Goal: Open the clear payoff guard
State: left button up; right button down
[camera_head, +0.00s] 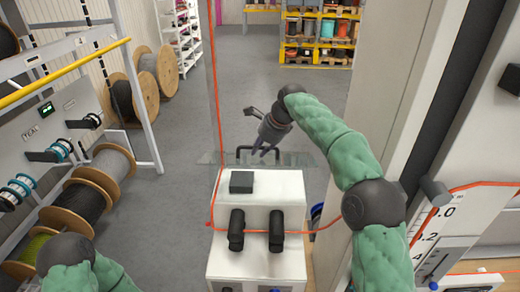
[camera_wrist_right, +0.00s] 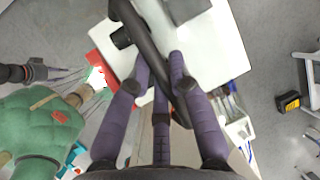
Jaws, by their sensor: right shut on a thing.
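The clear payoff guard (camera_head: 215,158) shows only as a faint see-through band behind the white machine housing (camera_head: 255,196) in the head view. Its outline is hard to make out. A black bar handle (camera_head: 238,155) stands at that band. My right gripper (camera_head: 264,152) reaches down to the handle from above. In the right wrist view, the purple fingers of my right gripper (camera_wrist_right: 163,75) are closed around a dark curved bar (camera_wrist_right: 141,40). The fingers hide part of the bar. My left arm shows at the lower left of the head view, and its gripper is out of sight.
Two black rollers (camera_head: 236,230) and a black block (camera_head: 242,182) are on the housing. An orange cable (camera_head: 213,100) runs past its left side. Wooden cable reels (camera_head: 108,165) stand on a rack at left. A grey post (camera_head: 405,90) stands at right.

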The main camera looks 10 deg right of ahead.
jog(key=shift+r, duration=0.3)
jog(key=c, duration=1.1)
grip_release()
jog(key=shift+s+f, duration=0.1)
jog(key=shift+s, duration=0.05)
jog(key=shift+f, duration=0.1)
jog(key=v, duration=1.2)
